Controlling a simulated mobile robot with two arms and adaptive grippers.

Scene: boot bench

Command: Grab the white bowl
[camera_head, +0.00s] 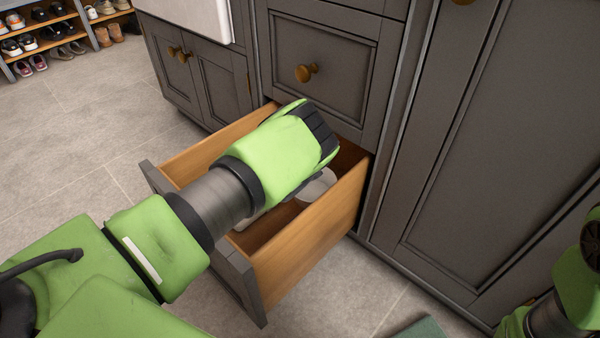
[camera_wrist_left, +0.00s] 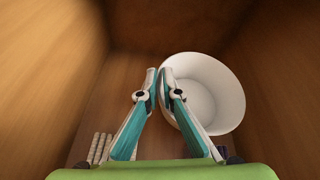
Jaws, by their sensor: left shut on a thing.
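The white bowl (camera_wrist_left: 208,95) sits inside the open drawer, in the right half of the left wrist view. In the head view a small part of the bowl (camera_head: 318,187) shows below my left gripper, which hides the rest. My left gripper (camera_wrist_left: 159,80) reaches down into the drawer. Its two fingers are close together at the bowl's left rim, shut on the rim wall. The fingertips are hidden in the head view. My right arm shows at the lower right edge of the head view, but its gripper is out of frame.
The drawer (camera_head: 305,240) is pulled out, with wooden walls close around my left gripper. A pale ridged thing (camera_wrist_left: 98,147) lies in it. Closed grey cabinet doors (camera_head: 480,150) stand at the right. A shoe rack (camera_head: 62,35) is far left. Tiled floor at left is clear.

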